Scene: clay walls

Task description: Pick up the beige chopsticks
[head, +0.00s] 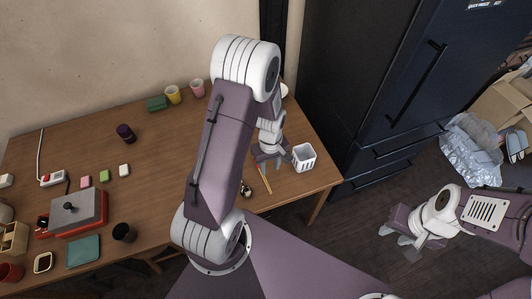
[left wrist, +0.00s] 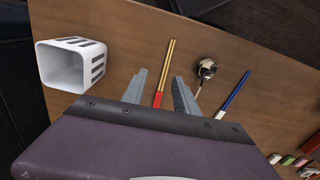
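The beige chopsticks (head: 265,181) lie on the wooden table near its right end. In the left wrist view the chopsticks (left wrist: 168,65) are a yellowish-beige pair with red ends. My left gripper (head: 268,163) is open, pointing down over their red ends. In the left wrist view its fingertips (left wrist: 160,74) stand on either side of the chopsticks, with gaps on both sides. I cannot tell how high the fingertips are above the table. My right gripper (head: 398,243) appears open and empty, off the table at the right.
A white slotted holder (head: 303,158) stands right of my left gripper; its opening shows in the left wrist view (left wrist: 68,65). A shiny spoon (left wrist: 207,69) and blue-and-white chopsticks (left wrist: 236,91) lie nearby. A dark fridge (head: 385,85) stands beyond the table's right edge.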

